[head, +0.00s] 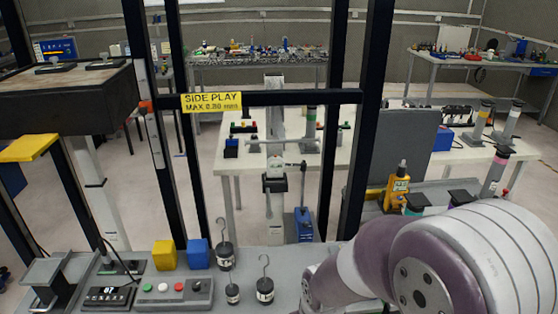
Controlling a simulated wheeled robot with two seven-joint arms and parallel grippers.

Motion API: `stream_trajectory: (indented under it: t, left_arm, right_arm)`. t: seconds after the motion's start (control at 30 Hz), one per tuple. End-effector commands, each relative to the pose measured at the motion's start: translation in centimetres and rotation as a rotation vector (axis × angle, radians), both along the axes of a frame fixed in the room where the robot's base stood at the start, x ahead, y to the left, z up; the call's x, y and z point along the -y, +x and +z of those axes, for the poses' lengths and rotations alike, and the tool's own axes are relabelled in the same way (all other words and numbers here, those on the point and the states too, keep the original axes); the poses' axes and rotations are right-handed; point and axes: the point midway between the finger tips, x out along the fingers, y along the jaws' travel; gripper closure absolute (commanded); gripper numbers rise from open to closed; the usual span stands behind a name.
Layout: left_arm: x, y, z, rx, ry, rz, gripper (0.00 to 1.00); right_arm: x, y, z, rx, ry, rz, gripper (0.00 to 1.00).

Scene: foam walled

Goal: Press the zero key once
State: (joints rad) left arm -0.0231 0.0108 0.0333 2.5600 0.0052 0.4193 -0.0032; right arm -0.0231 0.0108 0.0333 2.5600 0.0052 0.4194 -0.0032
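A small dark display unit (108,297) sits on the bench at the lower left and shows digits that look like 07. A row of small unreadable marks or keys is below its digits. Right of it is a grey button box (173,292) with a green button (147,287), a pale button, a red button (180,287) and a dark one at its right end. I cannot read a zero label on any of them. My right arm fills the lower right, but its gripper is not visible. My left gripper is not in view.
A yellow cube (163,255), a blue cube (198,254) and hooked weights (264,284) stand behind and right of the button box. A dark upright frame with a yellow sign (211,102) rises beyond them. A grey stand (53,280) is at the far left.

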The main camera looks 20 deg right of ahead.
Motion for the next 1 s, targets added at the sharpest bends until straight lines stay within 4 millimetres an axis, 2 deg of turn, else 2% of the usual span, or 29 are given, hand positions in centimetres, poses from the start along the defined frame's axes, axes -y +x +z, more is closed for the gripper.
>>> stream_trajectory:
  t: [0.3, 0.33, 0.47, 0.5, 1.0]
  left_arm:
    - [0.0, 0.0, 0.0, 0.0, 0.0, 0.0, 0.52]
    - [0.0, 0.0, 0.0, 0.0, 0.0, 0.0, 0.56]
    - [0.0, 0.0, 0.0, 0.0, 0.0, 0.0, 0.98]
    - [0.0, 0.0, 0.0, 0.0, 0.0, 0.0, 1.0]
    - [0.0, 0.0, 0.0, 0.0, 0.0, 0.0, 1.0]
  right_arm:
    - [0.0, 0.0, 0.0, 0.0, 0.0, 0.0, 1.0]
    - [0.0, 0.0, 0.0, 0.0, 0.0, 0.0, 1.0]
    - [0.0, 0.0, 0.0, 0.0, 0.0, 0.0, 1.0]
    - [0.0, 0.0, 0.0, 0.0, 0.0, 0.0, 1.0]
    - [0.0, 0.0, 0.0, 0.0, 0.0, 0.0, 1.0]
